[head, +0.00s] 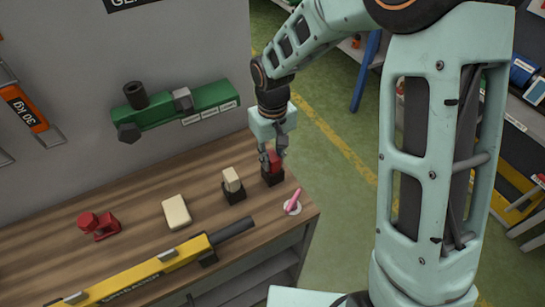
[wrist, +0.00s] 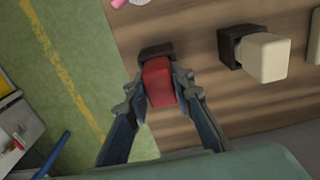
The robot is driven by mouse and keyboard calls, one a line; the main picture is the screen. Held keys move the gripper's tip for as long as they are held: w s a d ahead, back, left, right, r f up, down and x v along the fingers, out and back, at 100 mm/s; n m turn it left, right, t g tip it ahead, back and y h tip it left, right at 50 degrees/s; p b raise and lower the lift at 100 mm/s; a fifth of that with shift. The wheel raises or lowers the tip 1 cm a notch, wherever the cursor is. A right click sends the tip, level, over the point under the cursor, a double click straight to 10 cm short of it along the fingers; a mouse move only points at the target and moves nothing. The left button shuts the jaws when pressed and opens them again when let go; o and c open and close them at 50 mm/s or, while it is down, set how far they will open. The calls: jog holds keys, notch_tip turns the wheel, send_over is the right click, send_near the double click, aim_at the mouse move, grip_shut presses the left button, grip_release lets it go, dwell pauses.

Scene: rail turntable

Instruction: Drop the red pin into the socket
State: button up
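The red pin (head: 275,157) is a red block at the right end of the wooden bench. It sits directly over the small black socket (head: 273,177); in the wrist view the pin (wrist: 159,86) overlaps the socket (wrist: 156,52). I cannot tell how deep the pin's lower end is in it. My gripper (head: 272,155) points down from above, with one finger on each side of the pin. In the wrist view both fingertips (wrist: 158,80) lie close against the pin's sides and look shut on it. The pin hides most of the socket's opening.
A cream block (head: 232,178) stands in a second black socket (head: 235,195) just left. Another cream block (head: 176,212), a red part (head: 98,226) and a yellow bar tool (head: 150,272) lie on the bench (head: 140,205). A pink piece (head: 294,200) is near the right edge.

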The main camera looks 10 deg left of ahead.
grip_shut()
jog(key=shift+o, duration=0.6)
grip_release()
grip_shut()
jog(key=shift+r+p, duration=0.45)
jog(key=shift+r, duration=0.25)
jog(key=shift+r+p, duration=2.2)
jog(key=shift+r, duration=0.85)
jog(key=shift+r+p, duration=1.8)
jog(key=shift+r, duration=0.7)
